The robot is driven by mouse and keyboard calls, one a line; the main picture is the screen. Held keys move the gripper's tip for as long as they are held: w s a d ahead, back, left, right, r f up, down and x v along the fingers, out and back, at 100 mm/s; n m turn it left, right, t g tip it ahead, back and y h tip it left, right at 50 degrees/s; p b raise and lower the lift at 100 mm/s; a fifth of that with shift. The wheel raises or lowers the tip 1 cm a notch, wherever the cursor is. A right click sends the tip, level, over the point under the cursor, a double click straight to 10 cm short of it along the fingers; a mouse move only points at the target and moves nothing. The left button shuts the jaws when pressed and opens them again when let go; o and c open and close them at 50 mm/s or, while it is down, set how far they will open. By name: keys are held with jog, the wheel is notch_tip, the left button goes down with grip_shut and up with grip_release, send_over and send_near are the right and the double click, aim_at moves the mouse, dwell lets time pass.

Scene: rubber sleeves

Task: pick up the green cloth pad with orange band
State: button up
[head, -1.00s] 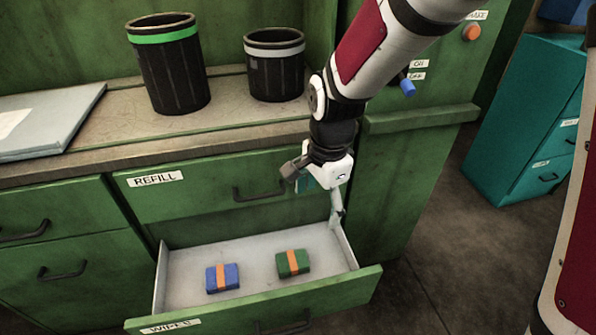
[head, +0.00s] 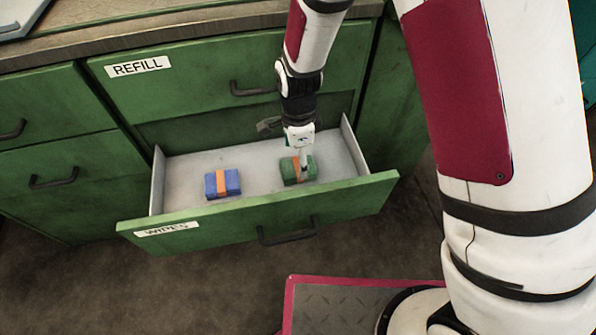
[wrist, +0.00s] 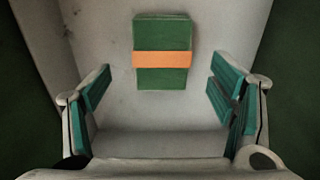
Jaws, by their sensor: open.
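The green cloth pad with orange band (head: 289,171) lies in the open drawer (head: 180,177), right of its middle. In the wrist view the green pad (wrist: 162,77) lies flat on the drawer floor, centred between the fingers but beyond their tips. My gripper (head: 302,162) is above the pad in the head view and hides part of it. In the wrist view my gripper (wrist: 163,88) is open, with teal finger pads on both sides and nothing between them. I cannot tell the exact height left above the pad.
A blue pad with an orange band (head: 222,184) lies in the same drawer to the left. The drawer front (head: 260,215), labelled WIPES, and its side walls enclose both pads. The closed REFILL drawer (head: 200,85) is above, behind my gripper.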

aim_at(289, 168)
jog(key=shift+w+f+b, duration=0.1)
jog(key=shift+f+b, duration=1.3)
jog(key=shift+f, duration=1.45)
jog(key=shift+r, duration=0.1)
jog(key=shift+c, duration=0.6)
jog(key=c, duration=1.1)
